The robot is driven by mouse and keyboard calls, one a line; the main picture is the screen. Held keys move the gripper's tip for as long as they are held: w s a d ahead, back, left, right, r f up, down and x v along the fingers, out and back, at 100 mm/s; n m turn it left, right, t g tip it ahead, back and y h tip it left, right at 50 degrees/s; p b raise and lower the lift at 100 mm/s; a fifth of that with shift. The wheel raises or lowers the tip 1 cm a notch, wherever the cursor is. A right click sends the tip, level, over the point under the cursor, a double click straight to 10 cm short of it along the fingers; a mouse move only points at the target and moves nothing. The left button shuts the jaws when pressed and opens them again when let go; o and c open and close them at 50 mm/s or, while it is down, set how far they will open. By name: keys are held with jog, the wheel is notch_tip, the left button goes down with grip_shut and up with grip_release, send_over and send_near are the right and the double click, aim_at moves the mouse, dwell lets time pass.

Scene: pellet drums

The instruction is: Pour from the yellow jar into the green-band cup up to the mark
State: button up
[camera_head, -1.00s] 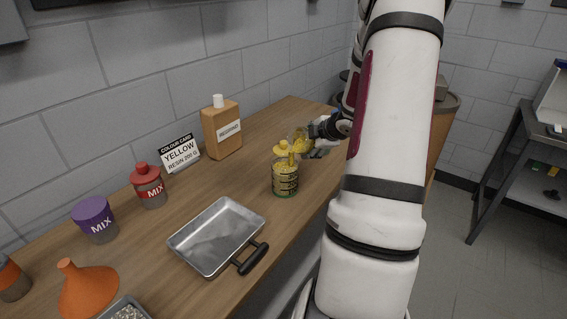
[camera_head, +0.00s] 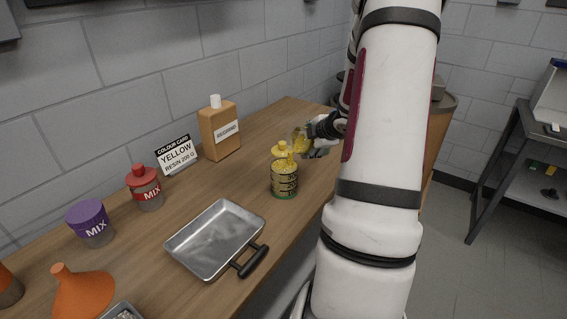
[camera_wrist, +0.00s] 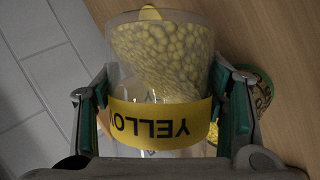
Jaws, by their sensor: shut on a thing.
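My gripper (camera_head: 318,136) is shut on the yellow jar (camera_head: 299,143), a clear jar with a yellow band, held tilted above and just behind the green-band cup (camera_head: 284,181). In the wrist view the jar (camera_wrist: 160,112) sits between both fingers (camera_wrist: 163,88), its lettering upside down, with yellow pellets gathered toward its far end. A yellow streak runs down from the jar's mouth to the cup. The cup stands upright on the bench, has dark marks and a green base, and shows yellow pellets high inside. Its exact level against the mark is too small to tell.
A metal pan (camera_head: 216,240) lies in front-left. Red (camera_head: 145,188) and purple (camera_head: 90,222) MIX jars, an orange funnel (camera_head: 82,293), a colour card (camera_head: 177,156) and a tan bottle (camera_head: 220,130) stand farther left.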

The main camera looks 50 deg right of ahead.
jog(key=shift+r, duration=0.1)
dwell(0.3)
jog(key=p, duration=0.2)
jog(key=shift+s+d+y+p, duration=0.15)
jog(key=shift+s+y+p, duration=0.15)
jog(key=shift+s+p, duration=0.1)
jog(key=shift+w+r+m+p, duration=0.1)
jog(key=shift+r+m+p, duration=0.2)
jog(key=shift+p, duration=0.55)
jog(key=r+y+p, duration=0.1)
jog(key=p, duration=0.3)
jog(key=shift+w+f, duration=0.25)
jog(key=shift+w, duration=0.1)
jog(key=shift+s+r+m+p, duration=0.2)
jog(key=shift+r+m+p, duration=0.1)
jog(key=shift+p, duration=1.05)
jog(key=shift+y+p, duration=0.4)
jog(key=shift+p, duration=0.25)
